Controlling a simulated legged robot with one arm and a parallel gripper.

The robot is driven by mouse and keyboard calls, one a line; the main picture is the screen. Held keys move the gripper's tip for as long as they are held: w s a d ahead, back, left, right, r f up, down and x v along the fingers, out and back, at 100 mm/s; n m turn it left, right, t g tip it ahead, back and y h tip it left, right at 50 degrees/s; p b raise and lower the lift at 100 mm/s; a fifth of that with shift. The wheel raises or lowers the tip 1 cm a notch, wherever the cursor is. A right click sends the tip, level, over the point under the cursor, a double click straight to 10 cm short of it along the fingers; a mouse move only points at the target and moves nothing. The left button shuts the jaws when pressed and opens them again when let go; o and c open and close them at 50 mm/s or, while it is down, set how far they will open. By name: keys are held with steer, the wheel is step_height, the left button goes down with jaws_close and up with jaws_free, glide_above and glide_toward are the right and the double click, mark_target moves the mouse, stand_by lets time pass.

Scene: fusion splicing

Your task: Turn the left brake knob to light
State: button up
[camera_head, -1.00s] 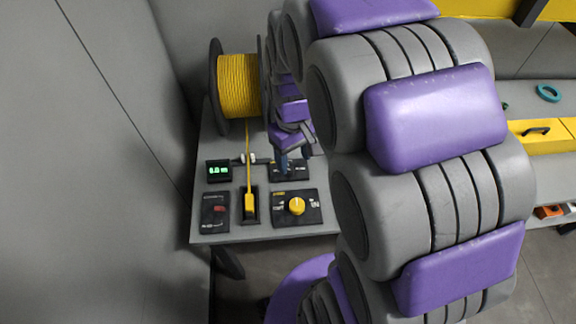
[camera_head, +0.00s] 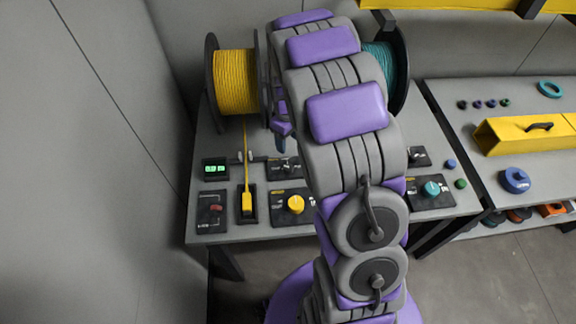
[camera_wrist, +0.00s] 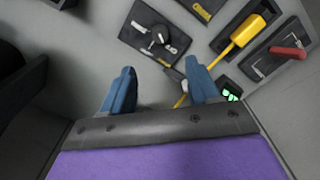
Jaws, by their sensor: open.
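A dark panel (camera_head: 278,174) with a small dark-and-grey knob lies on the left of the bench, in front of the yellow spool. I take this as the left brake knob (camera_wrist: 160,37); in the wrist view it stands out beyond my fingertips. Its labels are too small to read, so I cannot tell its setting. My gripper (camera_wrist: 160,85) is open and empty, its two blue fingers wide apart and short of the knob, not touching it. In the head view my arm hides most of the gripper; one blue finger (camera_head: 281,144) shows above the panel.
A yellow knob (camera_head: 295,204), yellow slider (camera_head: 247,202), red switch (camera_head: 216,208) and green display (camera_head: 215,168) surround the panel. A yellow strand runs from the yellow spool (camera_head: 236,80). A teal knob (camera_head: 432,188) sits on the right. A wall closes the left side.

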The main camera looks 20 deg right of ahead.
mark_target(288, 167)
step_height(288, 167, down, 14)
steer(key=b, duration=0.3)
steer(key=c, duration=1)
